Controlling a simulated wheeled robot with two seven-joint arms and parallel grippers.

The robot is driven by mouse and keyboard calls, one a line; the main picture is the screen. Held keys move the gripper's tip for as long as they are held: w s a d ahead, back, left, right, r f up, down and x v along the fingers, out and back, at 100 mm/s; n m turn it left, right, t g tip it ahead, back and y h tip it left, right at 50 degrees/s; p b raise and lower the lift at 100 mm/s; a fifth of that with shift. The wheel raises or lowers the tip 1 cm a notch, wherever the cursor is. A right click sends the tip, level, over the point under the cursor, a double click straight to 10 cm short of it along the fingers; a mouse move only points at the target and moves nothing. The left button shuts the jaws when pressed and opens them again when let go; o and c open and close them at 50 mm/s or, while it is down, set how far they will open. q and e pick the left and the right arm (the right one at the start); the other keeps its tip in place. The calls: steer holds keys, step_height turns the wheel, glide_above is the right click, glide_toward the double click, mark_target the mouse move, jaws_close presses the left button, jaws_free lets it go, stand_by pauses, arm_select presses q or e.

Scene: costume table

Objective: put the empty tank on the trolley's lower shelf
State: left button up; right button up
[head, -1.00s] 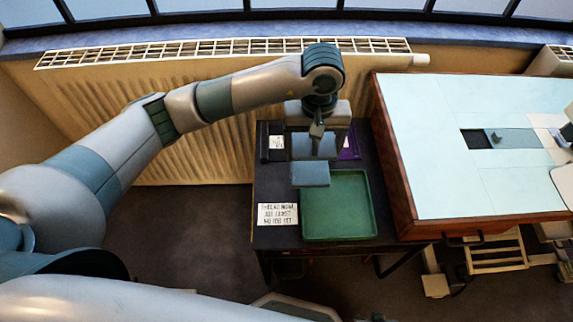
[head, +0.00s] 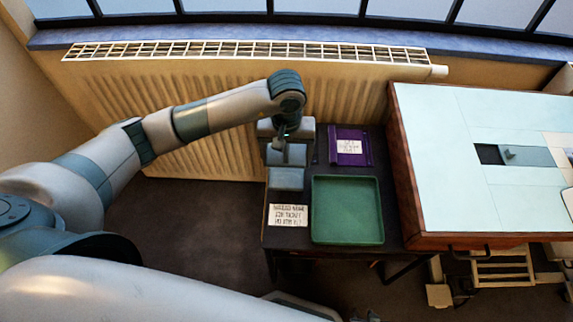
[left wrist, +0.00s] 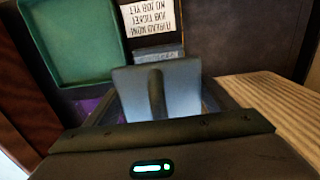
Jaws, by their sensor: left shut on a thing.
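In the left wrist view the held thing shows as a blue-grey panel (left wrist: 185,88) with a dark upright ridge. The inside of the tank and the exact grip are hidden. A pale piece at the right edge of the head view may be part of my right gripper (head: 568,199); its fingers cannot be made out. No lower shelf shows clearly.
A green tray (head: 347,212), a purple tray (head: 352,140) and a white note (head: 288,215) lie on the dark top. A wooden desk (head: 450,238) with a pale top stands close at the right. A radiator (head: 225,140) stands behind. The floor at left (head: 205,225) is clear.

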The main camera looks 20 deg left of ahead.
arm_select(q)
steer(key=shift+f, duration=0.45)
step_height(320, 180, down, 3)
steer(key=shift+r+p, duration=0.15)
steer(key=shift+p, duration=0.4)
arm_select(e)
steer(key=shift+w+a+r+t, duration=0.4)
steer(key=shift+a, duration=0.1)
arm_select(q)
steer(key=shift+f, duration=0.3)
arm_select(e)
steer(key=shift+d+f, duration=0.1)
steer(key=shift+f, duration=0.05)
arm_select(q)
steer(key=o, duration=1.2)
steer(key=shift+r, duration=0.1)
